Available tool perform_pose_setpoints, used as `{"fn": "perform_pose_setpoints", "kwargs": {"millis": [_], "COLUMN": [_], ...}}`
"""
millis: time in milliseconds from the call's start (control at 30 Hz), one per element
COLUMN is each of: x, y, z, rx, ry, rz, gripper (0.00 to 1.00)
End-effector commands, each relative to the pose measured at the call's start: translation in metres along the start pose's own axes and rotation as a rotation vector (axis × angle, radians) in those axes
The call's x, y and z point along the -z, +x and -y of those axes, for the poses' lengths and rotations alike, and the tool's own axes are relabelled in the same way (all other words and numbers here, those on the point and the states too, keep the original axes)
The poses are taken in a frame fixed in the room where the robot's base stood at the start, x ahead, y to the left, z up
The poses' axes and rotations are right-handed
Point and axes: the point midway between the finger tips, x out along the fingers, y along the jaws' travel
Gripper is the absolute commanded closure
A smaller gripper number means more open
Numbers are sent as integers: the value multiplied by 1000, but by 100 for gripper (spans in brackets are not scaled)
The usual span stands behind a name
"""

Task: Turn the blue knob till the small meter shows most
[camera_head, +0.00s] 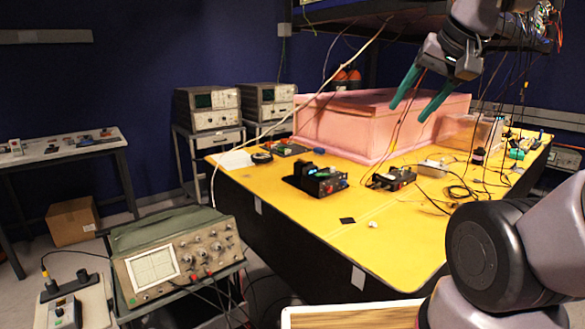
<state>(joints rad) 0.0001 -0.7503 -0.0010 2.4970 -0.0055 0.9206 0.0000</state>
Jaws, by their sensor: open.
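My gripper (407,114) hangs in the air at the upper right, with two teal fingers spread and nothing between them. It appears in front of the pink foam box and points down and left. A small black instrument box (318,181) stands on the yellow table, below and left of the gripper. Its front has small coloured parts, and one at its right end looks blue (343,183); I cannot tell for sure that this is the blue knob.
A pink foam enclosure (335,134) stands behind the instruments. Another small black box (391,178) and loose cables lie to the right. Thin cables hang near the gripper. An oscilloscope (176,258) stands on a cart at lower left.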

Motion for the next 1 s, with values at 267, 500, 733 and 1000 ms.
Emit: {"fn": "perform_pose_setpoints", "kwargs": {"millis": [267,500,733,1000], "x": [0,0,0,6], "y": [0,0,0,21], "z": [0,0,0,10], "rx": [0,0,0,27], "ry": [0,0,0,125], "rz": [0,1,0,97], "gripper": [40,40,40,40]}}
